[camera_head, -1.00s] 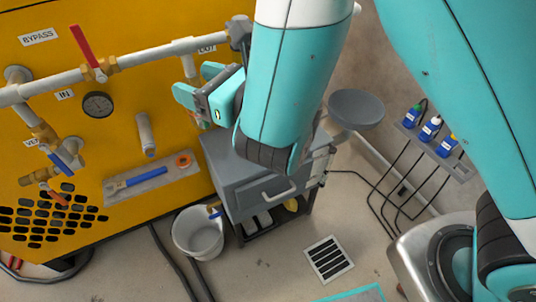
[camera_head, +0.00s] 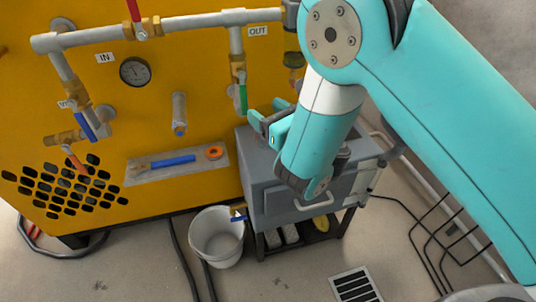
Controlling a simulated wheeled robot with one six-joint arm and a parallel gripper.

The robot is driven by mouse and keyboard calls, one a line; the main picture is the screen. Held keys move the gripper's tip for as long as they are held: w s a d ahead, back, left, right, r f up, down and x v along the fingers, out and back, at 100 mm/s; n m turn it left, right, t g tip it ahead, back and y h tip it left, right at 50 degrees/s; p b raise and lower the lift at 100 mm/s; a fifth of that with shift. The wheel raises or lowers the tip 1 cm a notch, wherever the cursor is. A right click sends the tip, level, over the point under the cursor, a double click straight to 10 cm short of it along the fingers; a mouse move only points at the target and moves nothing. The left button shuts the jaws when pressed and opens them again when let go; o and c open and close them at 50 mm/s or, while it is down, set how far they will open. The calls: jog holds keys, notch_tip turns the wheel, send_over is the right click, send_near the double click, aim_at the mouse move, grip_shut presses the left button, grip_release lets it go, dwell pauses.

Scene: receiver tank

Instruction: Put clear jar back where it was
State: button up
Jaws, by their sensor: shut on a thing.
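My gripper (camera_head: 268,115) is in front of the yellow panel, above the left end of the grey cabinet (camera_head: 262,165). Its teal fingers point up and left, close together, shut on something. The held thing is mostly hidden by the fingers and wrist, and no clear outline of the jar shows between them. A dark, see-through bowl-like part (camera_head: 293,60) hangs below the grey fitting (camera_head: 292,16) at the pipe's right end, above and right of my gripper. I cannot tell whether it is the clear jar.
The green-handled valve (camera_head: 242,98) is close left of my gripper. A white pipe (camera_head: 190,22) with a red lever (camera_head: 133,10) runs along the panel (camera_head: 205,75). A shelf with a blue wrench (camera_head: 172,160) is lower left. A white bucket (camera_head: 217,238) stands on the floor.

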notch_tip(320, 180, down, 8)
jog(key=b, duration=0.5)
jog(key=shift+b, duration=0.35)
jog(key=shift+r, duration=0.2)
jog(key=shift+f, duration=0.15)
jog(key=o, duration=1.4)
